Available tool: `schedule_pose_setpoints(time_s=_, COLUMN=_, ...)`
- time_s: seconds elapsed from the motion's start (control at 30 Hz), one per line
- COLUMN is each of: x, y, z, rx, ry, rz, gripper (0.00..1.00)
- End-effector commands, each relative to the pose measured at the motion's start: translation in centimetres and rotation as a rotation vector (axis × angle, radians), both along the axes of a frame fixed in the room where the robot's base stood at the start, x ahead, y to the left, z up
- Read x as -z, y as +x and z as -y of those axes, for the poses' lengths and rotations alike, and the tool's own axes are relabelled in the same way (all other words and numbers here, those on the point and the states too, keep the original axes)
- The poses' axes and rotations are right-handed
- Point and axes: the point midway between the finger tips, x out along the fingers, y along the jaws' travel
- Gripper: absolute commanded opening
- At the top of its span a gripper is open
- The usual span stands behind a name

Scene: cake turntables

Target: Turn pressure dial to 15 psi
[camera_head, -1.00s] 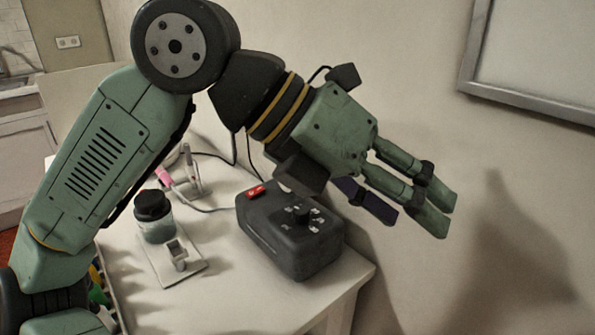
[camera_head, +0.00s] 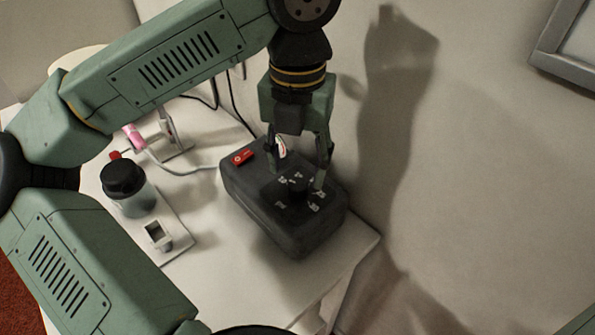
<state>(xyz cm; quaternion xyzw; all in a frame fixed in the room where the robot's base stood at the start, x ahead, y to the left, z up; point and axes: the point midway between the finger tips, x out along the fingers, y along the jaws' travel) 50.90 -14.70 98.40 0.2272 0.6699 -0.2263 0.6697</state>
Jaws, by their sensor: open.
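The pressure dial (camera_head: 297,186) is a dark round knob on top of a black compressor box (camera_head: 300,232), with small pale markings around it. A red switch (camera_head: 243,157) sits on the box's far left part, and part of a white gauge (camera_head: 281,147) shows behind my gripper. My gripper (camera_head: 299,178) points down over the box and is open. Its right finger comes down just right of the dial and its left finger is on the left side, above the box top. Whether the fingers touch the dial cannot be told. The dial's setting is too small to read.
A jar with a black lid (camera_head: 123,178) and a small holder (camera_head: 157,234) stand on a pale plate left of the box. A pink-tipped airbrush (camera_head: 133,137) rests on a stand behind. The white table's front right corner (camera_head: 360,248) is clear; the wall is close behind.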

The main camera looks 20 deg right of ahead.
Motion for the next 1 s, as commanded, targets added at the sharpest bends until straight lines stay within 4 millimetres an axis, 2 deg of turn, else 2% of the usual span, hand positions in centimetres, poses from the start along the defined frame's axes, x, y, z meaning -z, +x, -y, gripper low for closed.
schedule_pose_setpoints(time_s=0.1, x=1.8, y=-0.1, z=0.0, rx=0.002, ry=-0.001, rz=-0.003, gripper=0.48)
schedule_pose_setpoints(time_s=0.3, x=3.7, y=0.0, z=0.0, rx=0.000, ry=-0.002, rz=0.000, gripper=0.48)
schedule_pose_setpoints(time_s=0.63, x=4.0, y=0.0, z=0.0, rx=0.000, ry=-0.002, rz=0.000, gripper=0.48)
schedule_pose_setpoints(time_s=1.0, x=4.0, y=0.0, z=0.0, rx=0.000, ry=-0.002, rz=0.000, gripper=0.23)
